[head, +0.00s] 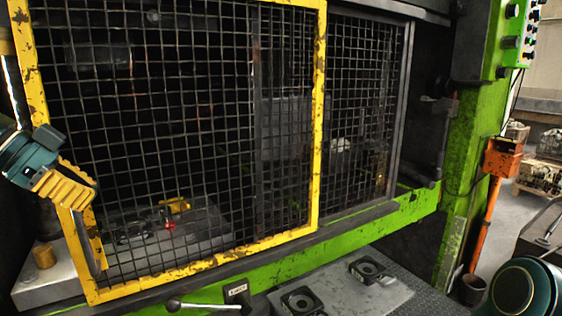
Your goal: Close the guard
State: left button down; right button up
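The guard is a black mesh panel in a chipped yellow frame (320,110), standing across the left and middle of the press front. A handle (95,243) is on its lower left upright. My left gripper (80,190), with yellow ribbed fingers, is at the left upright, just above the handle. It overlaps the frame in the head view; I cannot tell whether it touches it. The fingers are seen side-on, so their opening is hidden.
A grey-framed mesh panel (362,110) covers the opening on the right. The green press beam (395,212) runs below. A lever with a dark ball knob (174,305) sticks out at the bottom. An orange post box (502,158) stands at right. Dark fixtures (367,268) sit on the front plate.

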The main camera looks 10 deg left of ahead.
pick_arm(q)
jog(key=shift+s+a, duration=0.65)
jog(key=shift+a, duration=0.3)
jog(key=shift+r, duration=0.1)
notch_tip(320, 180, up, 10)
dwell(0.5)
